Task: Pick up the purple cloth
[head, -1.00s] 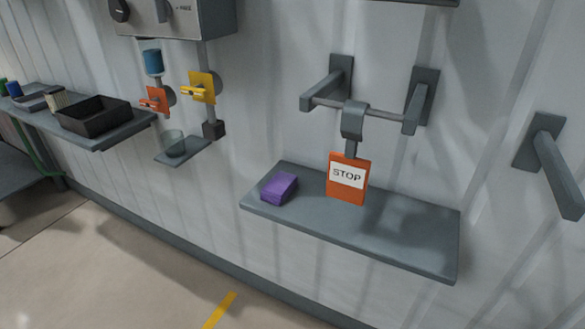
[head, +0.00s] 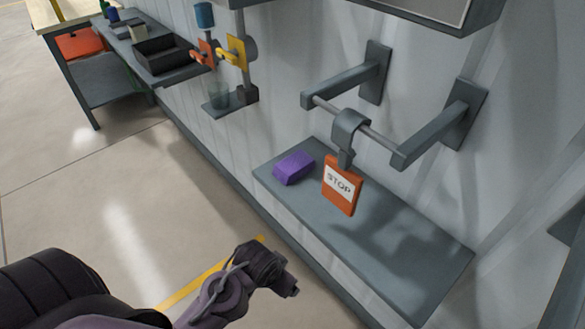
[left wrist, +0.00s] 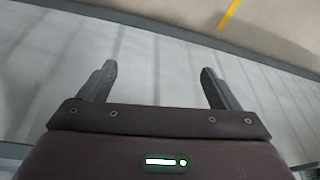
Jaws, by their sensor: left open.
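The purple cloth (head: 293,167) is a small folded block. It lies on the grey wall shelf (head: 350,230) near its far left end, in the head view. My left gripper (left wrist: 157,85) shows in the left wrist view with its two fingers apart and nothing between them. Beyond the fingers are only the pale wall and the floor. In the head view a dark arm part of mine is low in the picture, in front of the shelf and well apart from the cloth. My right gripper is not in view.
An orange STOP sign (head: 342,186) hangs from a grey hook on a rail (head: 352,122) just right of the cloth, over the shelf. The floor before the shelf is clear.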

